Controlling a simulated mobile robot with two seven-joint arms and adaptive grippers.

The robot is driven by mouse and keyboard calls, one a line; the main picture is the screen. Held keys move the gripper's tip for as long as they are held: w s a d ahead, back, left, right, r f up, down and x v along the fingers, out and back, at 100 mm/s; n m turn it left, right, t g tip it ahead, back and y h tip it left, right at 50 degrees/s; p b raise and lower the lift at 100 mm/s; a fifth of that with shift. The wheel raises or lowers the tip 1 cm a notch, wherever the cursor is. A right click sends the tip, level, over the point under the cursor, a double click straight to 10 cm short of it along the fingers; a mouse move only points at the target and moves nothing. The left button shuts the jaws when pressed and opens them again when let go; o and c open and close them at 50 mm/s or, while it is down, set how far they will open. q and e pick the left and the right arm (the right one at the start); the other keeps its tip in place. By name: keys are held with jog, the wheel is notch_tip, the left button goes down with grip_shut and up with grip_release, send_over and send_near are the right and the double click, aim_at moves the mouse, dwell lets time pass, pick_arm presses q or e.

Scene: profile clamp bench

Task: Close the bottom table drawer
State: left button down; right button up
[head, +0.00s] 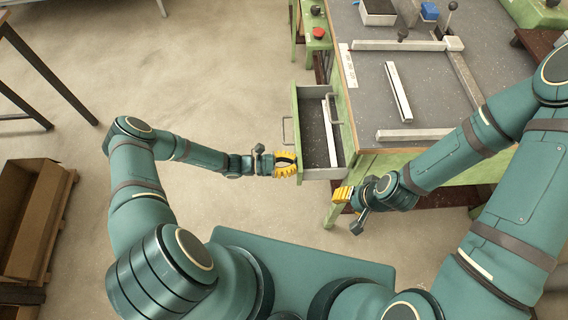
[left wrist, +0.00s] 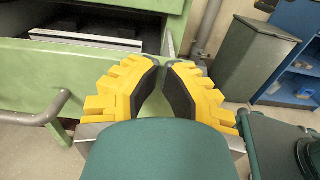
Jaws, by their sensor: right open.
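The bottom drawer (head: 313,90) of the green table is pulled out to the left in the head view, with a long pale bar (head: 331,140) inside. Its green front also shows in the left wrist view (left wrist: 60,75), with its grey handle (left wrist: 50,110). My left gripper (head: 296,166) is at the near end of the drawer front, close to or touching it. In the left wrist view its yellow fingers (left wrist: 165,66) have tips close together with a narrow gap. My right gripper (head: 338,194) is open and empty, below the drawer's near side.
The table top (head: 365,100) carries a rail frame, a loose white profile (head: 398,90) and a small box. A handle (head: 334,108) shows on the table side above the open drawer. A brown box (head: 35,220) stands at the far left. Floor left of the drawer is clear.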

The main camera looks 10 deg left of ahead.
pick_arm(q)
jog(key=b+x, duration=0.1)
jog(key=x, duration=1.3)
jog(key=shift+d, duration=0.15)
jog(key=shift+w+d, duration=0.15)
jog(key=shift+d, duration=0.4)
pick_arm(e)
jog(key=shift+d+f, duration=0.1)
jog(key=shift+f, duration=0.6)
pick_arm(q)
jog(key=shift+d, duration=0.1)
jog(key=shift+a, duration=0.3)
jog(key=v, duration=0.5)
jog(key=shift+a, duration=0.2)
jog(key=v, duration=0.8)
pick_arm(e)
jog(key=shift+s+a+r, duration=0.2)
jog(key=shift+s+a, duration=0.4)
jog(key=shift+a, duration=0.1)
pick_arm(q)
jog(key=shift+a, duration=0.1)
